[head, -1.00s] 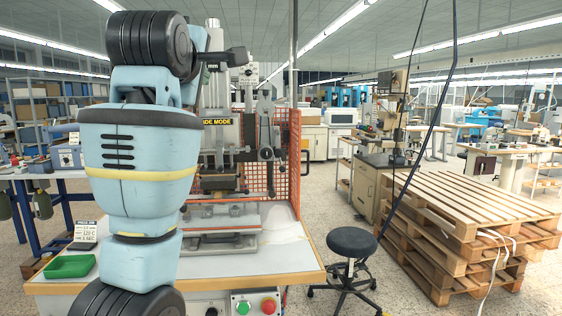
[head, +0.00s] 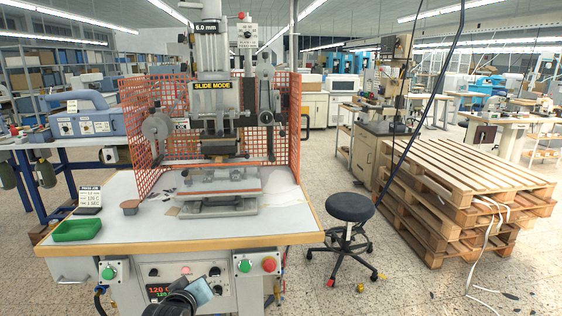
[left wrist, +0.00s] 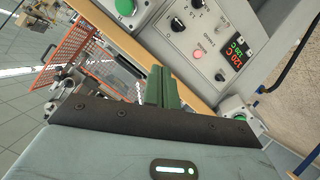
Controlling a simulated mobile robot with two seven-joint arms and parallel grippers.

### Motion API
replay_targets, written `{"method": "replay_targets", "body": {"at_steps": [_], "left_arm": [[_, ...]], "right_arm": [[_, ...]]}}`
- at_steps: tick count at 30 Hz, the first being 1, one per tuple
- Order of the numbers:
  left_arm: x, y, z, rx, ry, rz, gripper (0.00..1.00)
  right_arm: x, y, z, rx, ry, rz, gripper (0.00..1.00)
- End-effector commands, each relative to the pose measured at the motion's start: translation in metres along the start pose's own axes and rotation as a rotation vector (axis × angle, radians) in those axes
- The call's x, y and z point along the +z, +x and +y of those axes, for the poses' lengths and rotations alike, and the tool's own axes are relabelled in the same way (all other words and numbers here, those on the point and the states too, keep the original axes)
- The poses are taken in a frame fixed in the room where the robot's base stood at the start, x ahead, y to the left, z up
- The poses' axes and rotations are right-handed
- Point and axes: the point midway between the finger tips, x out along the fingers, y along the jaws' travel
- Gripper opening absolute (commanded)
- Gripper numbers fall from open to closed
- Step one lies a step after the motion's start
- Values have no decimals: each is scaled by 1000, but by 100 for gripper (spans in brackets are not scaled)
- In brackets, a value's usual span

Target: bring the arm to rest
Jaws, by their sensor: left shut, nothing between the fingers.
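My left gripper shows in the left wrist view (left wrist: 162,88), its green fingers closed together with nothing between them. It is in front of the press's control panel (left wrist: 215,40), which appears tilted in that view. In the head view only a black and light-blue part of my own arm (head: 190,298) shows at the bottom edge, before the panel. The stamping press (head: 212,120) with its "SLIDE MODE" sign stands on the white worktable (head: 285,222). My right gripper is in neither view.
An orange mesh guard (head: 288,125) surrounds the press. A green tray (head: 78,230) and a small brown block (head: 130,207) lie on the table's left. A black stool (head: 350,208) and stacked pallets (head: 465,190) stand to the right, with cables hanging above.

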Motion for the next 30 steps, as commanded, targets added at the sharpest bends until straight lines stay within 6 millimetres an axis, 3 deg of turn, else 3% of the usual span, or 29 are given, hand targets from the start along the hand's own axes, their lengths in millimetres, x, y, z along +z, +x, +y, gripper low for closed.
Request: {"method": "replay_targets", "body": {"at_steps": [1, 8, 14, 18, 24, 30], "left_arm": [[29, -5, -20, -10, 41, -25, 0], [132, -44, -89, -16, 234, -111, 0], [211, -99, -140, -1, 392, -189, 0], [260, -148, -169, 19, 496, -245, 0], [304, -208, -194, 53, 603, -302, 0], [318, -233, -202, 69, 647, -324, 0]], "right_arm": [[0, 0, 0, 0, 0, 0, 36], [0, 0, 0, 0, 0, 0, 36], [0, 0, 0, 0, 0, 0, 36], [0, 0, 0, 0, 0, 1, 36], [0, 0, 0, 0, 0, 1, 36], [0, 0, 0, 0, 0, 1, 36]]}}
